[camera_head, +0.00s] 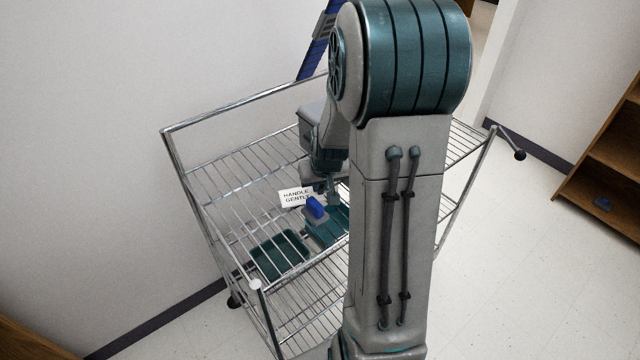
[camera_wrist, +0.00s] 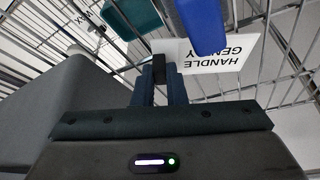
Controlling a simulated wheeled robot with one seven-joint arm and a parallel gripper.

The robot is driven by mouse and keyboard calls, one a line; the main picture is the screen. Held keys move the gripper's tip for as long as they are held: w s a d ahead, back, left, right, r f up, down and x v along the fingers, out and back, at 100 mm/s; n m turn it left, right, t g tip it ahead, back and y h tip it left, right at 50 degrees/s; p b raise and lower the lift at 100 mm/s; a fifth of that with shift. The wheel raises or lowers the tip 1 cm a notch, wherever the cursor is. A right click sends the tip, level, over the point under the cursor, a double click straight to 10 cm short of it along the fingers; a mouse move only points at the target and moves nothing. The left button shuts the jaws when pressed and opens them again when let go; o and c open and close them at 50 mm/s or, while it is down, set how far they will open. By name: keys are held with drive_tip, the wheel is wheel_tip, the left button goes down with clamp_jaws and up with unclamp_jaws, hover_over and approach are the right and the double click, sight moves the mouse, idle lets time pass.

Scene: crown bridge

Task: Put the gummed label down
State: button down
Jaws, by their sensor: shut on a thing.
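The gummed label is a white card (camera_head: 296,197) printed "HANDLE GENTLY". It shows near the middle of the head view, over the wire cart. In the wrist view the label (camera_wrist: 228,62) extends to the right from my fingertips, its print upside down. My gripper (camera_wrist: 160,72) is shut on the label's edge. In the head view my arm hides much of the gripper and the cart behind it. I cannot tell how high the label is above the wire shelf.
A wire cart (camera_head: 232,170) with raised rails stands against the wall. A teal tray (camera_head: 280,256) sits on it, left of a teal object (camera_head: 326,230). A blue block-like thing (camera_head: 316,207) is close to the label and partly covers it in the wrist view (camera_wrist: 203,28). Wooden shelves (camera_head: 610,150) stand right.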

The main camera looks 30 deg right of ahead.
drive_tip(key=shift+f, duration=0.15)
drive_tip(key=c, duration=1.5)
unclamp_jaws()
drive_tip(key=shift+r, duration=0.4)
drive_tip(key=d+v, duration=0.1)
drive_tip(key=v, duration=0.9)
drive_tip(key=s+a+r, duration=0.1)
drive_tip(key=s+a, duration=0.3)
drive_tip(key=s, duration=0.1)
drive_tip(key=s+a+r+n+g, duration=0.1)
drive_tip(key=s+a, duration=0.4)
drive_tip(key=s+a+r+n+y, duration=0.1)
drive_tip(key=s+a+r, duration=0.1)
drive_tip(key=s+a, duration=0.2)
drive_tip(key=shift+s+a+g, duration=0.2)
drive_tip(key=shift+s+g, duration=0.1)
drive_tip(key=shift+s, duration=0.55)
